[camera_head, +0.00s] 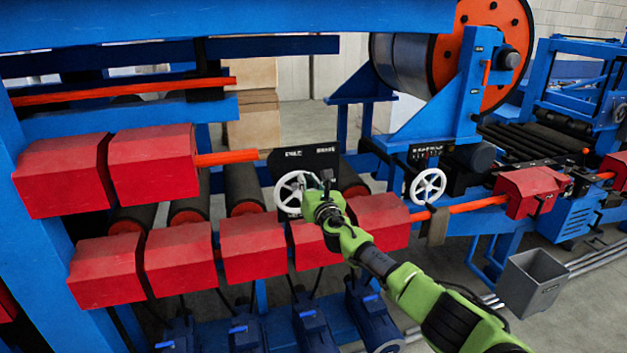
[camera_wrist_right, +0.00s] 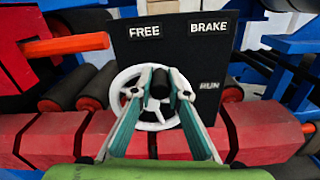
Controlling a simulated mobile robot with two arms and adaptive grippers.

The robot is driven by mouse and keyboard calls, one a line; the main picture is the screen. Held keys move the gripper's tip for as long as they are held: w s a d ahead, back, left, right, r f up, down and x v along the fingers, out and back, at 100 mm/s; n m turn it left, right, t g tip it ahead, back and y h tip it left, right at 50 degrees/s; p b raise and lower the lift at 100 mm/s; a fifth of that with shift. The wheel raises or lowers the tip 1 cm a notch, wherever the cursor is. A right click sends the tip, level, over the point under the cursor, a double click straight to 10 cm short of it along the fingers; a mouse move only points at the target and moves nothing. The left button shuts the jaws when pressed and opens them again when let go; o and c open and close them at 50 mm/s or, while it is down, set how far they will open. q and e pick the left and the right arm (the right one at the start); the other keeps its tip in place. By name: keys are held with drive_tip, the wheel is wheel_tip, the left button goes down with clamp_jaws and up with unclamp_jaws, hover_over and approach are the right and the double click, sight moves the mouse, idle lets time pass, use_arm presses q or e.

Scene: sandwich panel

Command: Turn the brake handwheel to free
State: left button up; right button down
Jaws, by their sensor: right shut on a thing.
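The brake handwheel (camera_head: 287,195) is a white spoked wheel in front of a dark panel (camera_head: 308,158) in the head view. In the right wrist view the handwheel (camera_wrist_right: 125,80) fills the middle, below the labels FREE (camera_wrist_right: 145,31) at left and BRAKE (camera_wrist_right: 208,27) at right. A RUN label (camera_wrist_right: 209,85) sits lower right. The exact grip point is partly hidden. My left gripper is not in view.
A second white handwheel (camera_head: 428,186) stands to the right on the blue frame. Red housings (camera_head: 262,248) line the machine below the panel. An orange shaft (camera_head: 227,158) runs just left of the panel. A grey bin (camera_head: 533,283) stands on the floor at right.

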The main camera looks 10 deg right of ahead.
drive_tip(key=shift+a+r+n+p, duration=0.1)
drive_tip(key=shift+a+n+p, duration=0.4)
drive_tip(key=shift+n, duration=0.45)
drive_tip(key=shift+a+r+n+p, duration=0.1)
drive_tip(key=shift+a+n+p, duration=0.2)
drive_tip(key=shift+a+n, duration=0.5)
drive_tip(key=shift+d+f, duration=0.15)
drive_tip(key=c, duration=2)
unclamp_jaws()
drive_tip(key=shift+o, duration=0.2)
drive_tip(key=shift+s, duration=0.1)
drive_tip(key=s, duration=1.2)
drive_tip(key=shift+d, duration=0.2)
drive_tip(key=shift+w, duration=0.1)
